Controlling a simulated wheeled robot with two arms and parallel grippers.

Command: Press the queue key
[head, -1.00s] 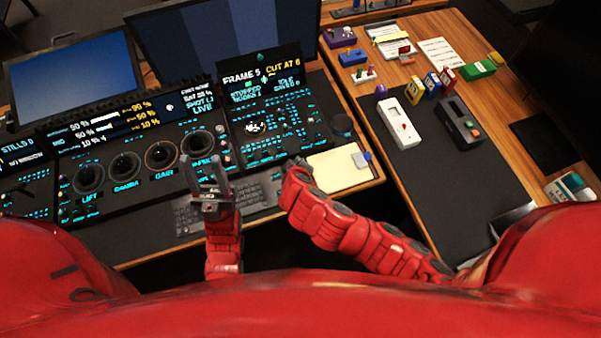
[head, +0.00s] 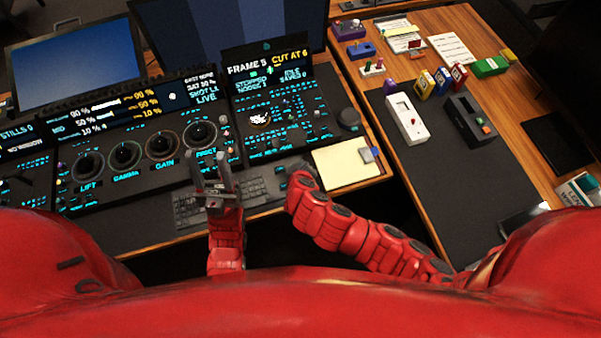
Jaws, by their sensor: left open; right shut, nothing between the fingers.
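The trackball panel (head: 272,135) stands at the middle of the desk, with a lit screen above it reading FRAME 5 and CUT AT 6. Its rows of small keys glow cyan. I cannot tell which one is the queue key, because the labels are too small to read. My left gripper (head: 215,178) is open and empty, its fingers pointing up the picture over the keyboard, below the dial panel. My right gripper (head: 298,170) is at the panel's front edge, left of the yellow pad. Its fingers are mostly hidden by its own wrist.
The dial panel (head: 140,150) is on the left, with several dials. A keyboard (head: 255,189) lies in front. A yellow notepad (head: 343,166) is to the right. The side desk holds a white device (head: 406,118), a black device (head: 466,120) and several small boxes. Its dark mat (head: 450,190) has free room.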

